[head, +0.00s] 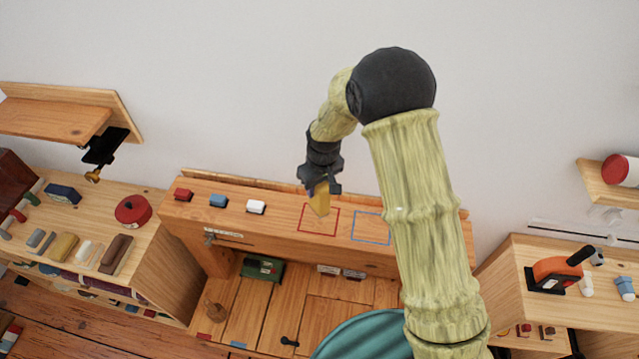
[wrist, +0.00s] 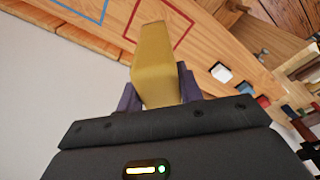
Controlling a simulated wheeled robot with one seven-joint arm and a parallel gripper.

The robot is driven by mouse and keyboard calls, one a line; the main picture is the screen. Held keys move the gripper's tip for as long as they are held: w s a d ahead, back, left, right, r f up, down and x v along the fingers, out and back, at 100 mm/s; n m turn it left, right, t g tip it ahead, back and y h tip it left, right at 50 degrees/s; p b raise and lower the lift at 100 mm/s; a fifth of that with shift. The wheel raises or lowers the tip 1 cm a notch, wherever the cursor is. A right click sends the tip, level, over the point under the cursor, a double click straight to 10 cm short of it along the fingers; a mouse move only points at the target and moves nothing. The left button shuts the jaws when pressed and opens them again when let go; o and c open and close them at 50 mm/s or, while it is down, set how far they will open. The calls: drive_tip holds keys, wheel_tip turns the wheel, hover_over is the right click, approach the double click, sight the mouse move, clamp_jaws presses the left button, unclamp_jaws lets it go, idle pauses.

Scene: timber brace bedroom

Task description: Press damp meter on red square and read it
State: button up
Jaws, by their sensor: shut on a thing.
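My gripper (head: 319,187) is shut on a yellow damp meter (head: 320,203), which points down at the wooden beam top. In the wrist view the meter (wrist: 155,62) stands between the dark finger pads, and its far end overlaps the red square outline. The red square (head: 301,219) is drawn on the beam top, and it also shows in the wrist view (wrist: 184,36). In the head view the meter's lower end is over the square's upper middle. I cannot tell whether it touches the wood. No reading is visible on the meter's side facing me.
A blue square (head: 353,226) lies right of the red one. Red (head: 183,195), blue (head: 218,200) and white (head: 256,207) blocks stand on the beam's left part. The wall rises close behind. A side bench at left holds a red round tin (head: 133,210) and tools.

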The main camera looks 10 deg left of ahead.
drive_tip(key=shift+f+b, duration=1.25)
drive_tip(key=shift+f, duration=1.05)
drive_tip(key=shift+w, duration=0.1)
drive_tip(key=shift+s+a, duration=0.1)
drive_tip(key=shift+s, duration=0.1)
drive_tip(key=shift+f+b, duration=0.45)
drive_tip(key=shift+f, duration=0.1)
idle(0.6)
drive_tip(key=shift+w+r+p, duration=0.1)
drive_tip(key=shift+r+p, duration=2.1)
drive_tip(key=shift+r, duration=1.4)
drive_tip(key=shift+w+f, duration=0.1)
drive_tip(key=shift+s, duration=0.2)
